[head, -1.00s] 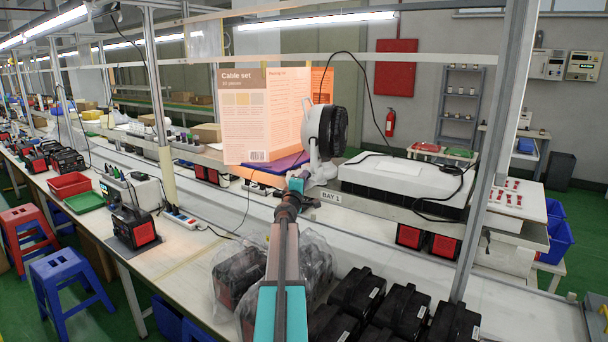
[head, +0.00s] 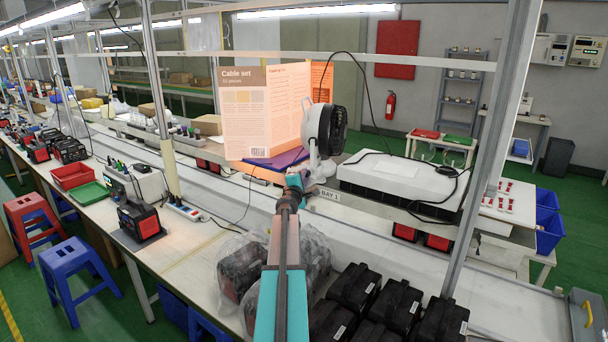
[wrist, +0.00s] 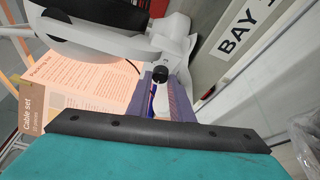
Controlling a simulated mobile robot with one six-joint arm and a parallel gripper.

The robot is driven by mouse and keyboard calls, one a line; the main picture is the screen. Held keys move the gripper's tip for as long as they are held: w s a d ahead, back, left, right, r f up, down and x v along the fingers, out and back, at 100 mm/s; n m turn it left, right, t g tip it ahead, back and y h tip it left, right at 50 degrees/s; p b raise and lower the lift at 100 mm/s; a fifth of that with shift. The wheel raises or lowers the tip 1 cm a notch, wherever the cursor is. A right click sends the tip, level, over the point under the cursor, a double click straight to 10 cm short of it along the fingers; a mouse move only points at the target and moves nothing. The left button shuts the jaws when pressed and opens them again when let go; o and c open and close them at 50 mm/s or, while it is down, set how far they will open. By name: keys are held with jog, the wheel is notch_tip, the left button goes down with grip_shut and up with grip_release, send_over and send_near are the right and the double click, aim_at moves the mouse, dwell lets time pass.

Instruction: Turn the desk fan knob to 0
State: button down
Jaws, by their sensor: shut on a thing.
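The desk fan (head: 322,130) is white with a black guard and stands on the raised shelf in the head view. In the wrist view its white body (wrist: 175,37) fills the upper middle. The small black fan knob (wrist: 160,74) sits low on the white base. My gripper (wrist: 160,84) is at the knob and shut on it, with one finger on each side. In the head view my gripper (head: 297,185) reaches to the fan's base, and my arm hides part of it. The setting marks of the knob cannot be read.
A cable set board (head: 252,115) stands left of the fan. A white box (head: 403,180) is to its right, with a black cable on it. A metal post (head: 487,150) rises farther right. Bagged and black devices (head: 360,290) crowd the bench below my arm.

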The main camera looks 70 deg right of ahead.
dwell(0.5)
jog(key=c, duration=1.9)
grip_release()
jog(key=shift+o, duration=0.2)
jog(key=shift+f+b, duration=0.15)
jog(key=shift+b, duration=0.15)
jog(key=shift+f+m+b, duration=0.1)
jog(key=shift+m+b, duration=0.3)
jog(key=shift+b, duration=0.75)
jog(key=m+h+b, duration=0.2)
jog(key=m+b, duration=0.2)
jog(key=b, duration=0.6)
jog(key=shift+f, duration=0.15)
jog(key=shift+w+m+g+h+b, duration=0.1)
jog(key=shift+m+g+h+b, duration=0.25)
jog(key=shift+m+b, duration=0.7)
jog(key=shift+w+m+g+h+b, duration=0.1)
jog(key=shift+m+g+h+b, duration=0.2)
jog(key=shift+m+b, duration=0.75)
jog(key=shift+m+g+h, duration=0.25)
jog(key=shift+m, duration=0.95)
jog(key=shift+m+g+h+p, duration=0.3)
jog(key=shift+m+g+p, duration=0.5)
jog(key=shift+m+p, duration=0.75)
